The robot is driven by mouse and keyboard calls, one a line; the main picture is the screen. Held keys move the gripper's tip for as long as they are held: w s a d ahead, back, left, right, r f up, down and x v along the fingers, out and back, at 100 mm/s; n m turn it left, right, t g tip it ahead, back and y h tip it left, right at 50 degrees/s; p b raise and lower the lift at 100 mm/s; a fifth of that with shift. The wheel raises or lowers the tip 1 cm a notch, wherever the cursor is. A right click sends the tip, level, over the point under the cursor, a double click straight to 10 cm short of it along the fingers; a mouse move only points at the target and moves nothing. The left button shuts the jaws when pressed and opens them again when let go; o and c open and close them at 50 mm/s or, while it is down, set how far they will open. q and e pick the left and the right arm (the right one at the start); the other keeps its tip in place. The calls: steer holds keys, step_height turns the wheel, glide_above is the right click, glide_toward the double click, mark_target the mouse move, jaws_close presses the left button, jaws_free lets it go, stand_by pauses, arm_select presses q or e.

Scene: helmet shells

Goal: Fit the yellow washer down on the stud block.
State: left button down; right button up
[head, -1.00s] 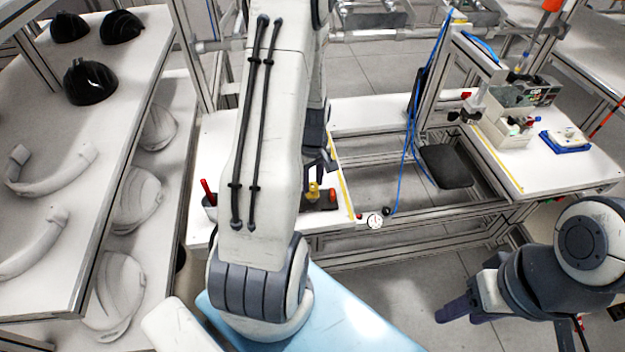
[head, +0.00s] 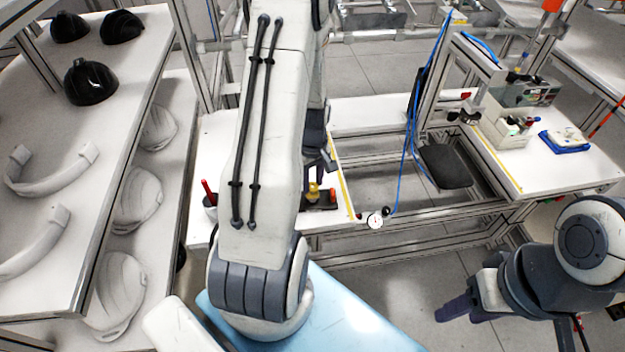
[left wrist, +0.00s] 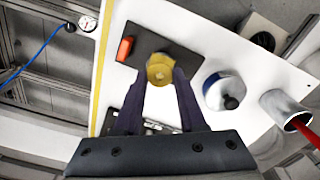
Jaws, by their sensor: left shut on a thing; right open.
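The yellow washer (left wrist: 160,66) is between the fingertips of my left gripper (left wrist: 160,78), which is shut on it. It also shows as a small yellow shape in the head view (head: 313,190). The washer is over the dark stud block (left wrist: 190,48) on the white table. I cannot tell whether it touches the block, and it hides whatever lies under it. An orange piece (left wrist: 124,48) is at the block's left end in the left wrist view. My right gripper (head: 455,312) is open and empty, low at the right in the head view, away from the block.
A white-and-blue round container with a black knob (left wrist: 222,92) and a grey cup (left wrist: 284,108) with a red stick stand beside the block. A dial gauge (head: 375,221) is at the table's edge. Shelves with helmet shells (head: 90,82) fill the left.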

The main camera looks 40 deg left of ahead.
arm_select(q)
steer(key=shift+f+b, duration=0.95)
steer(key=shift+f, duration=0.45)
steer(key=shift+c, duration=2)
jaws_free()
step_height(320, 180, up, 11)
steer(key=shift+f+b, duration=0.2)
steer(key=shift+b, duration=0.15)
